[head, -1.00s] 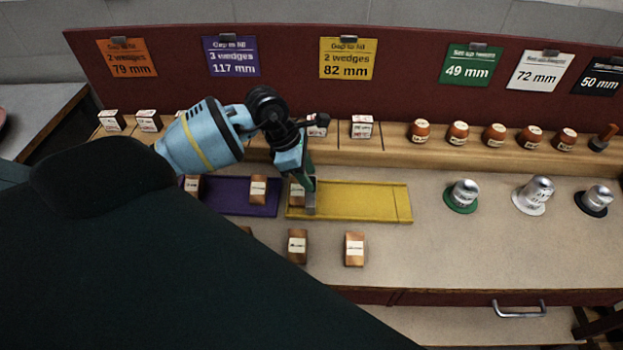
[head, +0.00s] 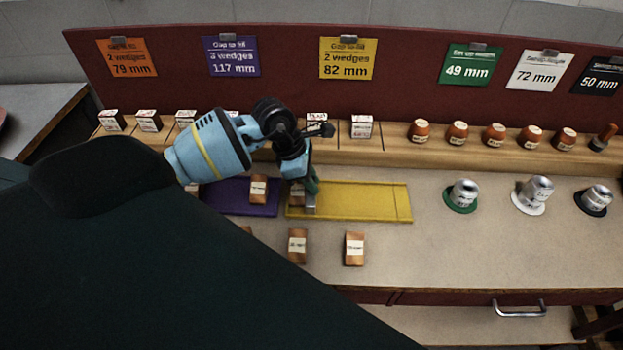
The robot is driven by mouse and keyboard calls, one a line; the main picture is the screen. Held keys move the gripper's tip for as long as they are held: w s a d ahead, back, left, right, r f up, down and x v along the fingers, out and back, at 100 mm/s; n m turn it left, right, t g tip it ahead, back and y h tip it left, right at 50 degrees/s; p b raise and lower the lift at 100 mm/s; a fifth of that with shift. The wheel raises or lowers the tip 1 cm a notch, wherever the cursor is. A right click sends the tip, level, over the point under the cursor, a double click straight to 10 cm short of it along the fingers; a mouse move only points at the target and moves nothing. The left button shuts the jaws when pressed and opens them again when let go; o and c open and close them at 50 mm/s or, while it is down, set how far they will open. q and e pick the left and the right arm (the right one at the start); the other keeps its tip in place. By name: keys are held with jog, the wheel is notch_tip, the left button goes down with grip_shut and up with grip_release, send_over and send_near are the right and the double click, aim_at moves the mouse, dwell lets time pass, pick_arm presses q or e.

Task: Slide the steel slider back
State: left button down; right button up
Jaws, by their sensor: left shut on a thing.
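The steel slider (head: 310,203) stands in the left part of the yellow tray (head: 360,202), close to the right side of a copper-brown wedge (head: 297,196). My left gripper (head: 311,188) is over the slider and shut on it; its fingers and wrist cover the slider's upper part. Whether the slider touches the wedge I cannot tell. The tray to the right of the slider is empty. My right gripper is not in view.
A purple tray (head: 232,208) with a wedge (head: 258,189) lies just left. Loose wedges (head: 298,246) (head: 354,249) lie in front. Labelled blocks (head: 362,126) line the back ledge. Metal hat forms (head: 463,194) stand at right, with bare counter before them.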

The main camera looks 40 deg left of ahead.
pick_arm(q)
jog(key=shift+d, duration=0.1)
